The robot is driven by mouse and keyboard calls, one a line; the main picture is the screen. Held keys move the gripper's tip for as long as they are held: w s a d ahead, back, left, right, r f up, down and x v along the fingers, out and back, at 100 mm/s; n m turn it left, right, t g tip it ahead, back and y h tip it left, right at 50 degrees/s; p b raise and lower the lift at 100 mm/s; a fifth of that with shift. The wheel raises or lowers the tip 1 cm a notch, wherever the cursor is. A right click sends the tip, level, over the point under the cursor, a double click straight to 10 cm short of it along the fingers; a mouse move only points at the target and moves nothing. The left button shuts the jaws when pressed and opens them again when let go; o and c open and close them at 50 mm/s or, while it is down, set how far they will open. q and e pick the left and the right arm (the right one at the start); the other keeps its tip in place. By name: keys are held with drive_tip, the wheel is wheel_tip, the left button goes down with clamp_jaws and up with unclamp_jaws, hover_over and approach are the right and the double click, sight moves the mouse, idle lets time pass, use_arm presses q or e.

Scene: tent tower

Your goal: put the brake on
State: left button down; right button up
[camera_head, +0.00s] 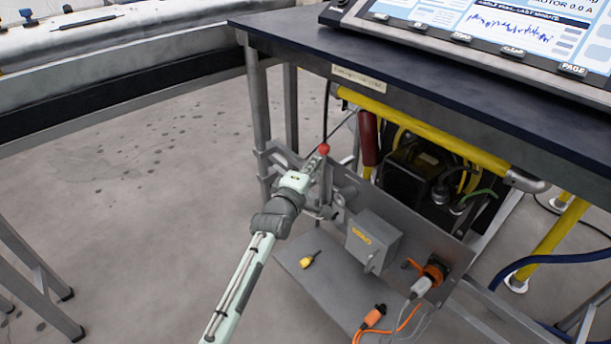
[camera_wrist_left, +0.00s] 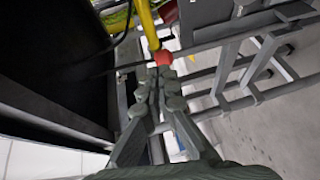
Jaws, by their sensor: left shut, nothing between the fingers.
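A red ball knob (camera_head: 324,149) tops an upright grey lever (camera_head: 326,180) on the metal panel (camera_head: 400,225) under the desk. The red knob also shows in the left wrist view (camera_wrist_left: 163,57), just beyond my fingertips. My left gripper (camera_head: 315,163) reaches up to the lever from the front left, close under the knob. Its fingers (camera_wrist_left: 159,82) are shut with nothing between them. I cannot tell whether they touch the knob or lever. The gripper hides part of the lever. My right gripper is not in view.
A grey box (camera_head: 374,240) with a yellow label is on the panel. An orange switch handle (camera_head: 432,270) and plugs are right of it. A yellow-handled item (camera_head: 307,261) lies on the lower shelf (camera_head: 330,292). The desk (camera_head: 400,75) overhangs; floor at left is clear.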

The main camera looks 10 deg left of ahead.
use_arm(q)
drive_tip(key=f+v, duration=0.1)
drive_tip(key=v, duration=0.5)
drive_tip(key=shift+s+a+r, duration=0.2)
drive_tip(key=shift+s+r, duration=0.15)
drive_tip(key=shift+r, duration=0.05)
